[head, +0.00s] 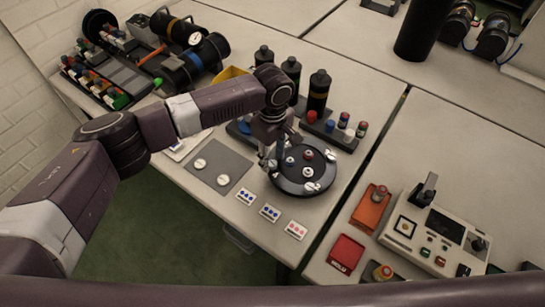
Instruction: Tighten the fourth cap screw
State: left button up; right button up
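A dark round plate (285,184) lies on the near table, right of centre. Several small silver, white and red round pieces sit on it, among them a red-topped one (308,155) and a silver one near its front edge (312,187). Which of these is the fourth cap screw I cannot tell. My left gripper (271,162) points down at the plate's left edge. A slim bluish upright shape (281,148) shows beside the fingers; whether it is held is too small to tell. The fingertips are partly hidden. My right gripper is not in view.
A grey mat (219,157) with two white discs lies left of the plate. Dark bottles (318,92) and a rack of coloured caps (328,130) stand behind it. Small dotted cards (270,212) lie in front. A control box (436,234) stands right, across a table gap.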

pick_arm(q)
jog(key=shift+f, duration=0.7)
